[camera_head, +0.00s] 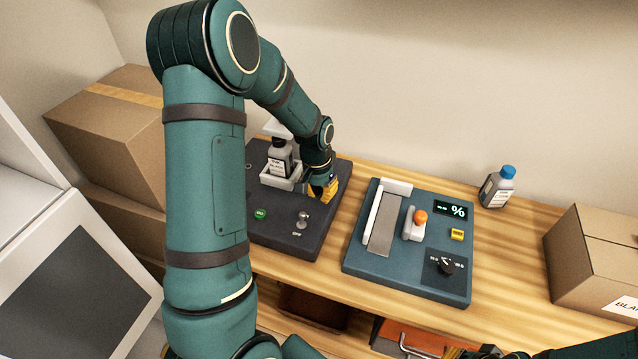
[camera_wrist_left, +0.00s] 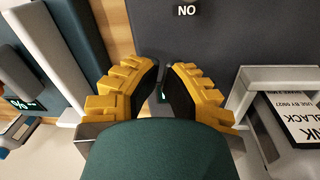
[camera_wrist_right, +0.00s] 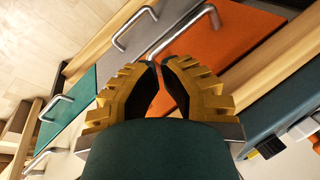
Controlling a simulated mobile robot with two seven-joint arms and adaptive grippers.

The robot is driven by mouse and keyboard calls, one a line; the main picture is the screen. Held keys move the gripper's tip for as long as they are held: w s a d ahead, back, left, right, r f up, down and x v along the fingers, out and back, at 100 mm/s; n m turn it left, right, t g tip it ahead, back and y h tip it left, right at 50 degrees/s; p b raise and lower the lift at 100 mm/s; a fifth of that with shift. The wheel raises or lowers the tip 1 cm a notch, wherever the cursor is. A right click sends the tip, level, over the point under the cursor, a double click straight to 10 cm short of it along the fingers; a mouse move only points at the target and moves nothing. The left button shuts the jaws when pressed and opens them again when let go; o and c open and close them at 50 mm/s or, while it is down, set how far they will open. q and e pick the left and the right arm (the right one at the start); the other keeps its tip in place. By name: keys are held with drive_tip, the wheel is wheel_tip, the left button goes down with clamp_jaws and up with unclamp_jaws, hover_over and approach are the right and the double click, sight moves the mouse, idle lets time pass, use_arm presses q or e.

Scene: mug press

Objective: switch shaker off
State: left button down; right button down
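The shaker is a dark box (camera_head: 272,232) on the bench, with a small bottle (camera_head: 280,158) in its white holder (camera_head: 282,181). On its front part are a green button (camera_head: 260,214) and a metal toggle switch (camera_head: 303,219) with the word OFF in front of it. My left gripper (camera_head: 325,190) is over the shaker's right side, behind and right of the switch. In the left wrist view its fingertips (camera_wrist_left: 165,68) nearly meet, with nothing held, near an upside-down ON label (camera_wrist_left: 186,11). My right gripper (camera_wrist_right: 160,64) is nearly shut and empty, over drawer fronts.
A blue scale-like panel (camera_head: 400,270) with a display, an orange knob and a dial stands right of the shaker. A blue-capped bottle (camera_head: 497,187) stands behind it. Cardboard boxes are at the far left and right (camera_head: 600,260). Drawers, one orange (camera_wrist_right: 215,50), lie below the bench.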

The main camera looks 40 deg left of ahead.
sight(322, 206)
use_arm(q)
wheel_tip(322, 206, down, 3)
drive_tip(key=shift+d+f, duration=0.1)
drive_tip(key=s, duration=0.1)
drive_tip(key=s+r, duration=0.1)
drive_tip(key=s, duration=0.1)
drive_tip(key=shift+r, duration=0.1)
drive_tip(key=shift+s+r, duration=0.1)
drive_tip(key=shift+s, duration=0.25)
drive_tip(key=shift+b, duration=0.3)
